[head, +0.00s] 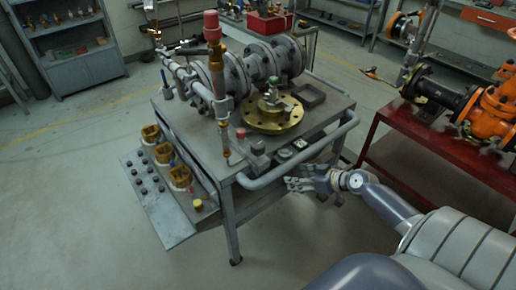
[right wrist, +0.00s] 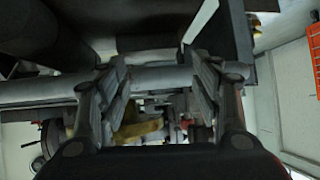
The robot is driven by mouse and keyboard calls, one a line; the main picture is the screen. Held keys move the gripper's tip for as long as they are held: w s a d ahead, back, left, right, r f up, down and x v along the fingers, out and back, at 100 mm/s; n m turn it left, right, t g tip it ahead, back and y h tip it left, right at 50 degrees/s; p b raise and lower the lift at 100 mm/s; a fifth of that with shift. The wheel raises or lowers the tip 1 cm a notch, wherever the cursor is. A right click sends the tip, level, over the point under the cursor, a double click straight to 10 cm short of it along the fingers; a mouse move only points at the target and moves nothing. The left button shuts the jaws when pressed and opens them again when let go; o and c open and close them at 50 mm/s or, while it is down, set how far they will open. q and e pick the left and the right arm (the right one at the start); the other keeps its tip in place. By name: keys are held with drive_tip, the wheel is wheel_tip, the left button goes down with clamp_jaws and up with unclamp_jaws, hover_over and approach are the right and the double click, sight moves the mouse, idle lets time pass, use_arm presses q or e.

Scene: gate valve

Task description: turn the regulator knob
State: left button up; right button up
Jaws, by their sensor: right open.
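A grey cart (head: 232,205) carries a pipe assembly. A red cylindrical cap (head: 211,24) tops its upright copper-coloured rod. A smaller red knob (head: 240,133) is near the cart's front edge, and a round brass flange (head: 272,118) with a small green-topped fitting lies on top. I cannot tell which part is the regulator knob. My right gripper (head: 292,184) is open and empty, beside and below the cart's tubular handle (head: 300,160). In the right wrist view a grey bar (right wrist: 160,78) crosses behind the open fingers (right wrist: 158,92). My left gripper is not in view.
A red bench (head: 418,165) with orange and black valve parts stands at the right. A side tray (head: 155,205) on the cart holds brass fittings and dark pieces. Grey shelves (head: 75,68) stand at the back left. The floor at the front left is clear.

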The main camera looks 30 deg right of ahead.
sight(262, 146)
drive_tip(key=w+a+r+n+t+y, duration=0.1)
drive_tip(key=w+a+r+y, duration=0.1)
drive_tip(key=r, duration=0.5)
drive_tip(key=w+a+r+n+y, duration=0.1)
drive_tip(key=a+r+n, duration=0.15)
drive_tip(key=r, duration=0.35)
drive_tip(key=shift+m+t, duration=0.3)
drive_tip(key=shift+m, duration=0.05)
drive_tip(key=p+x, duration=0.1)
drive_tip(key=x, duration=0.8)
drive_tip(key=shift+w+a+r+p, duration=0.1)
drive_tip(key=shift+w+a+p, duration=0.1)
drive_tip(key=shift+w+p, duration=0.2)
drive_tip(key=shift+w+a+f, duration=0.3)
drive_tip(key=shift+w+f, duration=0.05)
drive_tip(key=shift+w, duration=0.15)
drive_tip(key=c, duration=1.1)
